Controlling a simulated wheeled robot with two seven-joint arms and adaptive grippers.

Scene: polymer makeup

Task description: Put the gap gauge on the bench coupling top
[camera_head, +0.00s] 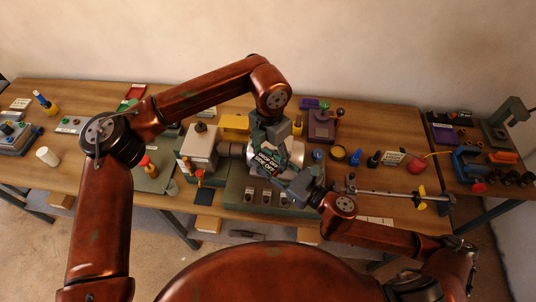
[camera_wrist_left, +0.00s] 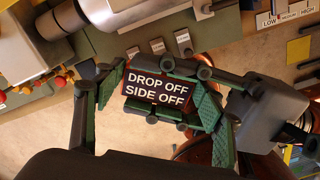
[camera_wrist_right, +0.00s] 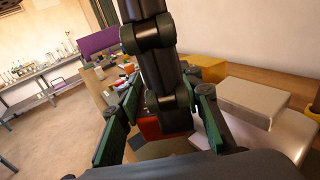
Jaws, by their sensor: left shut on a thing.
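My left gripper (camera_head: 268,150) is shut on a dark sign (camera_wrist_left: 157,87) reading "DROP OFF SIDE OFF", above the green bench base (camera_head: 240,178). The sign also shows in the head view (camera_head: 267,163). Several small grey labelled pieces (camera_wrist_left: 183,42) stand on the base's front; I cannot tell which is the gap gauge.
A purple box (camera_head: 320,127) and a yellow block (camera_head: 234,123) stand behind. A long metal rod (camera_head: 390,192) with a yellow knob lies to the right. A white cylinder (camera_head: 47,156) stands at the left. Both arms crowd the table's middle.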

